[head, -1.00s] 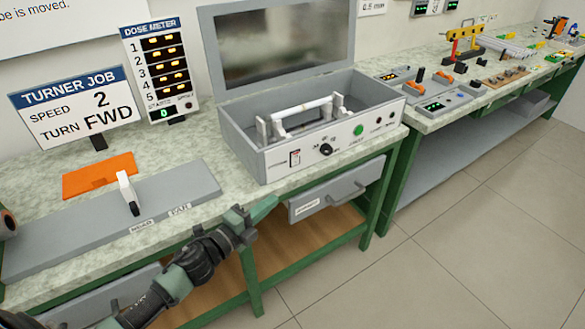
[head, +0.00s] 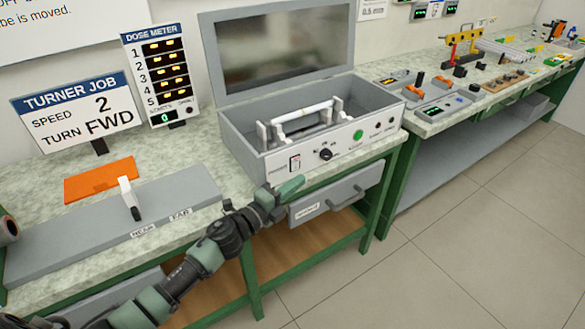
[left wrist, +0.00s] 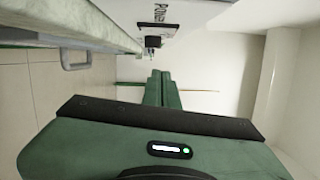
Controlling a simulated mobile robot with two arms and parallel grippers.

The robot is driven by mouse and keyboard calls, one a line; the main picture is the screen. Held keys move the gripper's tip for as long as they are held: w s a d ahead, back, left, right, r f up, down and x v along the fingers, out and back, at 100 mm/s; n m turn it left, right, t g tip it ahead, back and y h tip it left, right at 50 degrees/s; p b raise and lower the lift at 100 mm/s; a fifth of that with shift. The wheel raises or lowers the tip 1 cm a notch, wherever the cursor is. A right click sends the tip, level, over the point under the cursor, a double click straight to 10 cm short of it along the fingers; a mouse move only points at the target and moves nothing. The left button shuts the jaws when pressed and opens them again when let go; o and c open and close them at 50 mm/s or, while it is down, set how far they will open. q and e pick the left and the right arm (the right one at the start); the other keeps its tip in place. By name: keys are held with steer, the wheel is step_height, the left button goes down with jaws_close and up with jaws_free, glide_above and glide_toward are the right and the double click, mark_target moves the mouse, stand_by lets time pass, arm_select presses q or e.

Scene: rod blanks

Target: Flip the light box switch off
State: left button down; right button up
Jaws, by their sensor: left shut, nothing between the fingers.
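The light box (head: 245,150) is a grey box with its lid (head: 280,45) raised and a white rod held across supports inside. The small switch (head: 295,163) sits at the left end of its white front panel, beside a black knob (head: 325,154) and a green button (head: 358,134). My left gripper (head: 295,184) is shut and empty, just below and in front of the switch, apparently apart from the panel. In the left wrist view its closed green fingers (left wrist: 162,78) point towards the panel, where a "POWER" label (left wrist: 165,14) shows sideways. The switch's position is too small to tell.
A grey drawer with a handle (head: 345,197) is under the bench top, close below my gripper. A grey plate (head: 75,225) with a white lever and an orange sheet (head: 100,180) lie to the left. A job sign (head: 75,110) and dose meter (head: 160,65) stand behind.

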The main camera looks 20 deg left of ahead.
mark_target(292, 169)
arm_select(q)
steer(key=shift+w+a+r, duration=0.1)
steer(key=shift+w+a, duration=0.3)
steer(key=shift+w, duration=0.3)
steer(key=shift+w+a+r, duration=0.1)
steer(key=shift+w+a, duration=0.3)
steer(key=shift+w, duration=0.3)
steer(key=shift+w+a+r, duration=0.1)
steer(key=shift+w+a, duration=0.3)
steer(key=shift+w, duration=0.3)
steer(key=shift+w+a+r+n+p, duration=0.2)
steer(key=shift+r+n+p, duration=0.15)
steer(key=shift+p, duration=0.55)
steer(key=shift+f, duration=0.3)
steer(key=shift+s, duration=0.1)
